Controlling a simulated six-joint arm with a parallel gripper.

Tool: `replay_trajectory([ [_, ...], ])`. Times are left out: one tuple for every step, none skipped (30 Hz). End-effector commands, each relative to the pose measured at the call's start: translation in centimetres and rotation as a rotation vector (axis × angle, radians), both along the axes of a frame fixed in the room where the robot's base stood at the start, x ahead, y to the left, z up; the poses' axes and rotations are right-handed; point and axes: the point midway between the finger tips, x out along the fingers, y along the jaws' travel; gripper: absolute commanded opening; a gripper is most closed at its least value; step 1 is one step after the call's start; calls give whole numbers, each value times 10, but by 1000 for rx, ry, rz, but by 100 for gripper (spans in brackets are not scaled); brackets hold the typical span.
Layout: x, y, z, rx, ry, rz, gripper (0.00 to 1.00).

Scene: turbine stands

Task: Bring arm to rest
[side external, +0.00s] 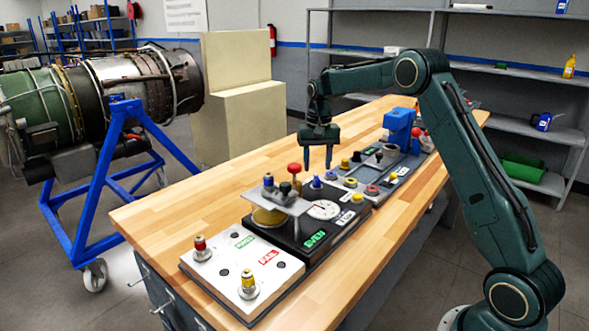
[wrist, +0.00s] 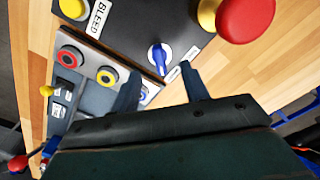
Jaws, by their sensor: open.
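My gripper (side external: 317,158) is open and empty. In the side external view it points down above the wooden workbench (side external: 175,215), just behind the row of control panels. In the wrist view the two fingers of my gripper (wrist: 164,88) stand apart, with a blue rotary knob (wrist: 158,57) beyond them. No object is between the fingers. My arm is bent over the bench from the right.
A white panel (side external: 215,262) with red- and yellow-topped fittings lies at the bench's near end. A black panel with a dial (side external: 324,209) and a red button (side external: 294,168) adjoins it. A turbine (side external: 120,85) rests on a blue stand (side external: 88,195). The bench's left side is clear.

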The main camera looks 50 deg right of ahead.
Motion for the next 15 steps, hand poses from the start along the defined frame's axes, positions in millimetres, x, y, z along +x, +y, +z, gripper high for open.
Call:
replay_trajectory([
  [-1,2,4,-1,-4,5,45],
  [-2,4,6,-2,-7,9,45],
  [-3,7,10,-4,-11,16,45],
  [-5,9,13,-6,-14,21,45],
  [-7,11,17,-7,-18,27,45],
  [-9,15,22,-9,-24,36,45],
  [-12,18,26,-11,-29,43,45],
  [-14,21,31,-13,-34,51,45],
  [-17,26,38,-16,-42,63,45],
  [-20,30,42,-18,-48,72,45],
  [-24,34,48,-21,-54,82,45],
  [-28,39,54,-25,-62,96,45],
  [-32,43,59,-26,-69,106,45],
  [-36,47,64,-29,-75,116,45],
  [-41,53,71,-32,-83,129,45],
])
